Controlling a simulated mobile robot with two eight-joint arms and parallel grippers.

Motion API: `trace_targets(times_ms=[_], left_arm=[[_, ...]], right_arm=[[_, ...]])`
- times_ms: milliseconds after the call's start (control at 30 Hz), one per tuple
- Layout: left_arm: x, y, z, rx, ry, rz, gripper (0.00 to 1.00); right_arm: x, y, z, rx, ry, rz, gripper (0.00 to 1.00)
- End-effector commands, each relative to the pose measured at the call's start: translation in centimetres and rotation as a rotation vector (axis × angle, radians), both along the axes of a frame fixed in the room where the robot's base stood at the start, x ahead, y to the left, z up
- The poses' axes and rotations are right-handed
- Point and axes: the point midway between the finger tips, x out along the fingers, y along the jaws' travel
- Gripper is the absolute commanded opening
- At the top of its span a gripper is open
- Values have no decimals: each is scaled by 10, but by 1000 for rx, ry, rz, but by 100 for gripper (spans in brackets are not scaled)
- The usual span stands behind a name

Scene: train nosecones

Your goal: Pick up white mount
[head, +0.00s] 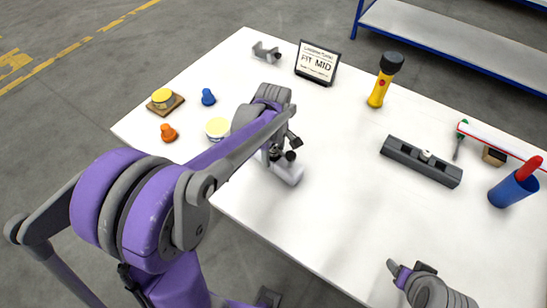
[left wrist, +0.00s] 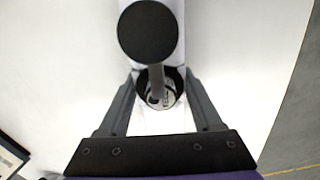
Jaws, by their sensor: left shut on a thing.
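The white mount (head: 287,173) is a pale tube-like piece with dark round parts at its upper end. It is near the left edge of the white table in the head view. In the left wrist view the mount (left wrist: 175,58) is partly covered by a black disc on a grey stem. My left gripper (head: 281,153) is shut on it, with fingers on both sides of it in the wrist view. Whether the mount touches the table is unclear. My right gripper (head: 405,270) is at the lower right of the head view, apart from the mount; its finger gap is unclear.
The white table (head: 330,220) is clear around its middle and front. A dark grey block (head: 420,161), yellow flashlight (head: 383,83), blue cup (head: 512,188), sign (head: 317,63), grey bracket (head: 266,52), orange knob (head: 168,133), blue knob (head: 208,97) and yellow-topped round piece (head: 217,128) stand around.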

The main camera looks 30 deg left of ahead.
Motion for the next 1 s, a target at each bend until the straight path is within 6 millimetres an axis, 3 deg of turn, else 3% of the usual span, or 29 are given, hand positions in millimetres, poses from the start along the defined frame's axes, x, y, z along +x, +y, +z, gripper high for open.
trace_targets(times_ms=[33,233,633,1000], left_arm=[[0,0,0,0,0,0,35],[0,0,0,0,0,0,0],[0,0,12,0,0,0,0],[0,0,81,0,0,0,0]], right_arm=[[0,0,0,0,0,0,66],[0,0,0,0,0,0,66],[1,0,1,0,-1,0,66],[3,0,7,0,-5,0,66]])
